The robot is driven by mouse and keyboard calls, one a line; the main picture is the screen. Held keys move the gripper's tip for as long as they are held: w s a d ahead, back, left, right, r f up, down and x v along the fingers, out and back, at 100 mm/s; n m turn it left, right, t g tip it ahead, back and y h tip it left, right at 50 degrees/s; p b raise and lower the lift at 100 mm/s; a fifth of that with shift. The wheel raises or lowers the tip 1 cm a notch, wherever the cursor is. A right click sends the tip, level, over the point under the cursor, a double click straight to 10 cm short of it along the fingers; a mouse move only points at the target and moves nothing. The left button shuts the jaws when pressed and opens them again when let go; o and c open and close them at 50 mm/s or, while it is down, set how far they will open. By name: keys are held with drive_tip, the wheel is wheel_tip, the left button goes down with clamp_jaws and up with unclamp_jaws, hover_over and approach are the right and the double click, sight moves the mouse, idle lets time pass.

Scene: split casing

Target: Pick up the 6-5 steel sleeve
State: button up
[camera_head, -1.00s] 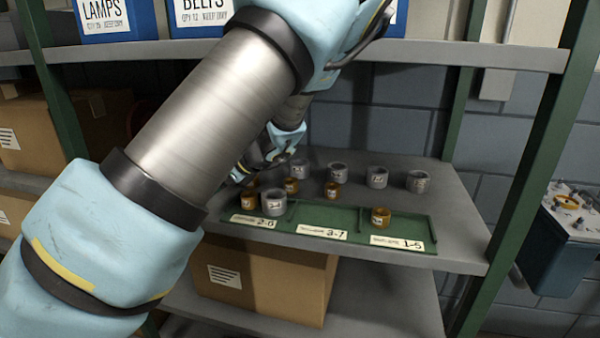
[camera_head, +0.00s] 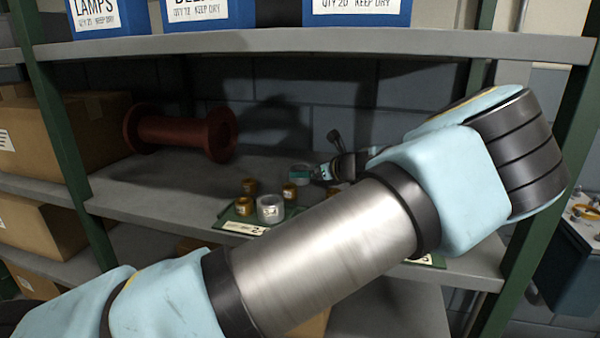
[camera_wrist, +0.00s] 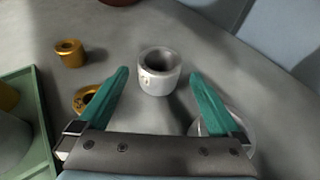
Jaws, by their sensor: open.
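A pale steel sleeve (camera_wrist: 158,80) stands upright on the grey shelf; its mark is too small to read, so I cannot confirm it is the 6-5. My gripper (camera_wrist: 158,72) is open and empty in the wrist view. Its teal fingers are on either side of this sleeve, with a visible gap to each; I cannot tell how far above the shelf the tips are. In the head view, a steel sleeve (camera_head: 299,170) shows beside my gripper (camera_head: 314,174), partly covered by it. My arm hides the sleeves farther right there.
Brass sleeves (camera_wrist: 69,53) and (camera_wrist: 84,98) stand left of the fingers. Another steel sleeve (camera_wrist: 245,128) is behind the right finger. The green tray (camera_wrist: 42,120) is at the left, holding a large steel sleeve (camera_head: 270,208). A red spool (camera_head: 180,132) lies farther back.

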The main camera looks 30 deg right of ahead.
drive_tip(key=p+x, duration=0.1)
drive_tip(key=x, duration=0.3)
drive_tip(key=shift+w, duration=0.25)
drive_tip(key=shift+w+a+f, duration=0.1)
drive_tip(key=shift+w+f, duration=0.25)
drive_tip(key=shift+w, duration=0.1)
clamp_jaws()
drive_tip(key=shift+r+p, duration=0.1)
drive_tip(key=shift+p, duration=0.2)
